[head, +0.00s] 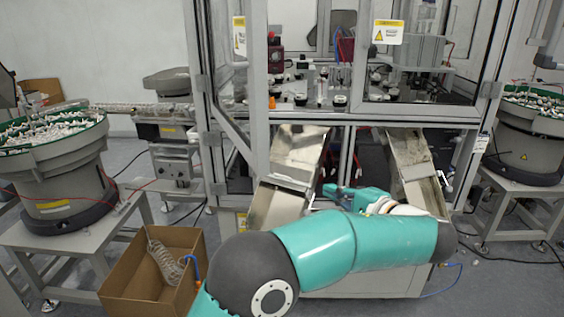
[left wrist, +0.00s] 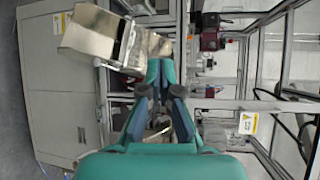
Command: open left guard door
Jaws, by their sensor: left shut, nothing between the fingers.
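The left guard door (head: 258,90) of the cell stands swung outward at an angle, hinged on the left post, with a yellow warning label (head: 239,36) on its pane. The opening behind it shows the machine parts inside. My left gripper (head: 326,190) is in front of the cell, below and to the right of the door's free edge, and apart from it. In the left wrist view its fingers (left wrist: 160,72) are together with nothing between them. My right gripper is in neither view.
The right guard door (head: 430,113) looks closed. Two metal chutes (head: 297,158) (head: 411,160) slope out below the doors. A cardboard box (head: 150,275) with a coiled hose stands on the floor at left. Bowl feeders (head: 60,170) (head: 525,140) flank the cell.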

